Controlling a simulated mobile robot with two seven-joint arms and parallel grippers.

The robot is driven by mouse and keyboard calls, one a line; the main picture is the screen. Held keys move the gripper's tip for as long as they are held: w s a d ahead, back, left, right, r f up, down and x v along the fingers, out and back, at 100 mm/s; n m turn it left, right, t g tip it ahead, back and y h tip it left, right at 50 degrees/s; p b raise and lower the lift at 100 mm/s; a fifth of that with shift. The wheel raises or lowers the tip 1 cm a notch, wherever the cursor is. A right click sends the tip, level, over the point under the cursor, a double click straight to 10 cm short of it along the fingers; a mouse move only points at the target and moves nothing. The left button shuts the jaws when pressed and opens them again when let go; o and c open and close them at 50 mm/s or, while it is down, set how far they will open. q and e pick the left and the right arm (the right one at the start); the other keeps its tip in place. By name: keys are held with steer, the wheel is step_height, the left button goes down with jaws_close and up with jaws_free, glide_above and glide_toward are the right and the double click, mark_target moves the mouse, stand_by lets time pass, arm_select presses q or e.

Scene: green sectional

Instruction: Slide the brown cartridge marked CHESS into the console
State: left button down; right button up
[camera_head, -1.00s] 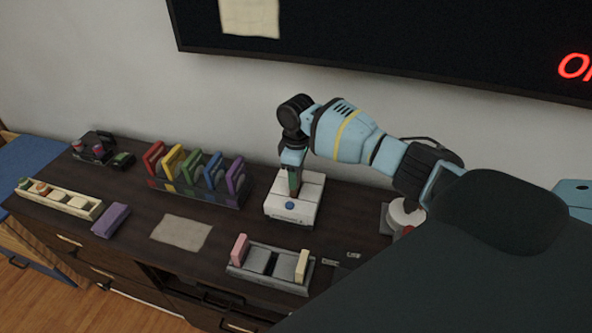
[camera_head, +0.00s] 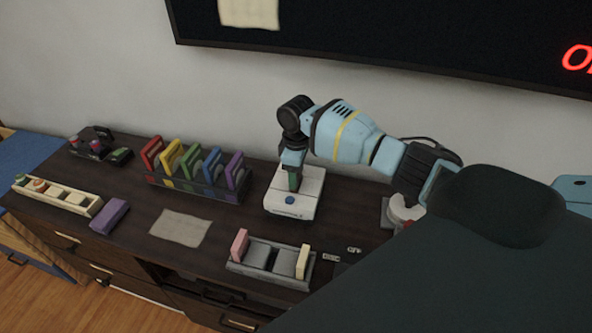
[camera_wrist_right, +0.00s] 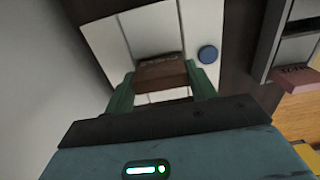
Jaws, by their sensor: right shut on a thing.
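The white console (camera_head: 308,205) with a round blue button stands on the dark cabinet top, below my right gripper (camera_head: 293,182). It also shows in the right wrist view (camera_wrist_right: 205,30). My right gripper (camera_wrist_right: 160,85), with green fingers, is shut on the brown cartridge (camera_wrist_right: 160,76), whose lettering is upside down and blurred. The cartridge is between the fingertips at the console's top, over the slot area. How deep it sits is hidden by the fingers. In the head view the cartridge is mostly hidden. My left gripper is not in view.
A grey rack (camera_head: 268,275) with a pink and a cream cartridge stands in front of the console. A rack of several coloured cases (camera_head: 195,185) stands to its left. A purple block (camera_head: 110,215) and a paper sheet (camera_head: 180,228) lie further left. The wall is close behind.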

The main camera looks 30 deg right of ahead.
steer(key=shift+f, duration=0.25)
steer(key=o, duration=1)
steer(key=shift+o, duration=0.2)
steer(key=shift+r+p, duration=0.35)
steer(key=shift+r, duration=3.6)
steer(key=shift+f, duration=0.1)
